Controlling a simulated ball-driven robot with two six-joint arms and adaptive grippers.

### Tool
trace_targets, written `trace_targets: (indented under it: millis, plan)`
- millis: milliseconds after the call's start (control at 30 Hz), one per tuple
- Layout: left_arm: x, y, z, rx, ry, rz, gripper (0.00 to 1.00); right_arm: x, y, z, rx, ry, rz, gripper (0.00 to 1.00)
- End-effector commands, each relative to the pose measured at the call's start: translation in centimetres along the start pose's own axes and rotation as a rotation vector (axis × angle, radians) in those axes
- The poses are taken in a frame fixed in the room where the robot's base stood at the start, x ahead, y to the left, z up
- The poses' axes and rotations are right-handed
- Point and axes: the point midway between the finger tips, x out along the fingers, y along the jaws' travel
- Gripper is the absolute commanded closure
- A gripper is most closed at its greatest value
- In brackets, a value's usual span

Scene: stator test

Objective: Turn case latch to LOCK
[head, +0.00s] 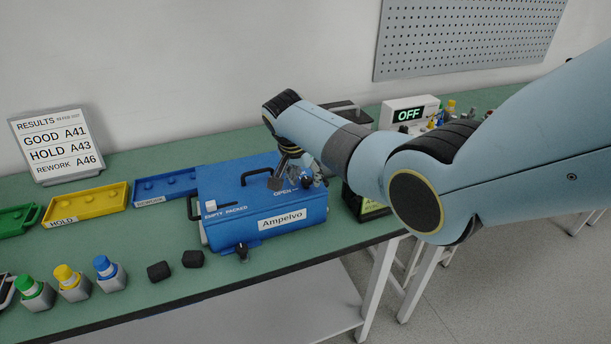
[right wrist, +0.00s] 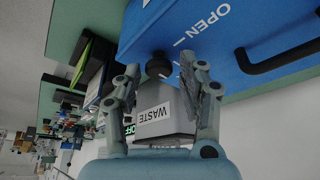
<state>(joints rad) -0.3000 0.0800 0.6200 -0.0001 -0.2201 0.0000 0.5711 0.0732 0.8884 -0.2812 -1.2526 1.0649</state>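The blue Ampelvo case (head: 233,184) sits on the green bench in the head view. Its top, marked OPEN, also shows in the right wrist view (right wrist: 205,50). A dark round knob (right wrist: 158,64), which looks like the latch, stands at the case's edge between white tick marks. My right gripper (head: 293,176) is over the right part of the case top. In the right wrist view its fingers (right wrist: 160,72) stand apart on either side of the knob, with gaps showing. The arm and fingers partly hide the latch in the head view. My left gripper is not in view.
Black handles (head: 258,174) rise from the case. A small dark knob (head: 242,250) is at its front. Yellow (head: 88,204) and blue (head: 166,187) trays lie left. Capped bottles (head: 108,274) and two black blocks (head: 192,259) stand near the front edge. A grey WASTE container (right wrist: 160,124) lies beyond my fingers.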

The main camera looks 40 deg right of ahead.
Motion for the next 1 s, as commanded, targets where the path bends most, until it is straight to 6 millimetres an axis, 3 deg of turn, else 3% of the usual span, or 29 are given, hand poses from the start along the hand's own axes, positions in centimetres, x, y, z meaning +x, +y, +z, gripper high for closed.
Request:
trace_targets:
  millis: [333, 467, 800, 1000]
  plan:
    - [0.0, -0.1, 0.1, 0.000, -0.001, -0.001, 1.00, -0.1, 0.1, 0.0, -0.001, -0.001, 0.001, 0.49]
    - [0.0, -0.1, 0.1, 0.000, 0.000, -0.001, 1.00, -1.0, 0.0, 0.0, -0.001, 0.001, 0.000, 0.49]
    - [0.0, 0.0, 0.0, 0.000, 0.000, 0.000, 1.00, -8.0, -0.1, 0.1, 0.000, 0.000, -0.003, 0.49]
    - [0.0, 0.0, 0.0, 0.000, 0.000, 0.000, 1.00, -11.1, -0.1, 0.1, -0.001, -0.001, -0.001, 0.49]
